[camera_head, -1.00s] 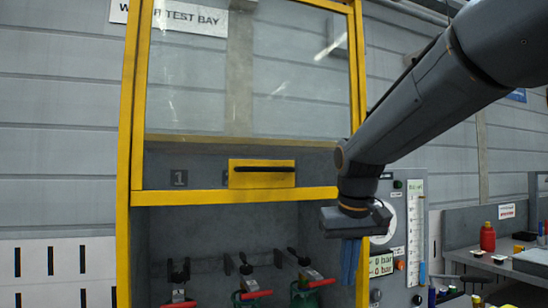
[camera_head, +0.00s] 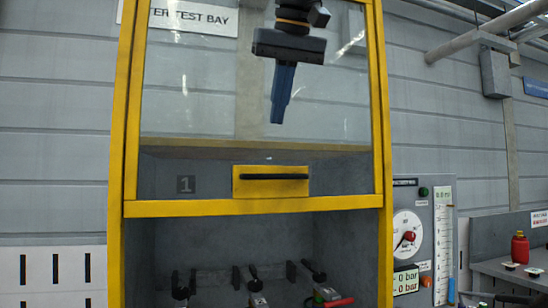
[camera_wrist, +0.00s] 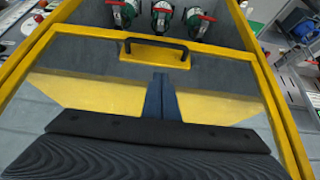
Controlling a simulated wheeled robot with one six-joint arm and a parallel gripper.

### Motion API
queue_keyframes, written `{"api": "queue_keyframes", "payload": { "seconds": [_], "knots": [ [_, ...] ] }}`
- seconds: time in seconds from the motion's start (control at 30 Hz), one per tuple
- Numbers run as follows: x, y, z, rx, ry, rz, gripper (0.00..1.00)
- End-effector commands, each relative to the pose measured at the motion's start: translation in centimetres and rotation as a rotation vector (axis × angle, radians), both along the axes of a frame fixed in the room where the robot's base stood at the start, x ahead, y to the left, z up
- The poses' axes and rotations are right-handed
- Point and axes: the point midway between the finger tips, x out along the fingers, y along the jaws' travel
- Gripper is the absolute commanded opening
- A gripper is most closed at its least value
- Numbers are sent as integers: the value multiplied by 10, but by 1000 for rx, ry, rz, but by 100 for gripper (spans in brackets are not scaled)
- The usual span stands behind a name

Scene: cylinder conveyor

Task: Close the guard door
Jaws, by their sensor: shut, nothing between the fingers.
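The guard door (camera_head: 350,205) is a clear panel in a yellow frame, standing raised, with the bay open below its lower bar. Its black bar handle (camera_head: 274,177) sits on a yellow plate low on the door. In the wrist view the handle (camera_wrist: 156,43) lies ahead of my fingertips. My gripper (camera_head: 277,120) points down, above the handle and apart from it, in front of the clear panel. Its blue fingers (camera_wrist: 160,78) are together and empty.
Several valves with red levers, one of them here (camera_head: 330,299), stand inside the bay below the door. A gauge panel (camera_head: 425,195) is at the right of the yellow frame. A bench with a red bottle (camera_head: 520,248) is farther right.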

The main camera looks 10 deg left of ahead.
Motion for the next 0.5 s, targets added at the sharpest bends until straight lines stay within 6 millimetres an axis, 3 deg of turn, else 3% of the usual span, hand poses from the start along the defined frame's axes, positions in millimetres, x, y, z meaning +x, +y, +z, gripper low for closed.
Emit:
{"api": "queue_keyframes", "payload": {
  "seconds": [0.33,0.5],
  "knots": [
    [32,20,-59,-1,2,1,0],
    [25,18,-78,0,0,4,0]
  ]
}}
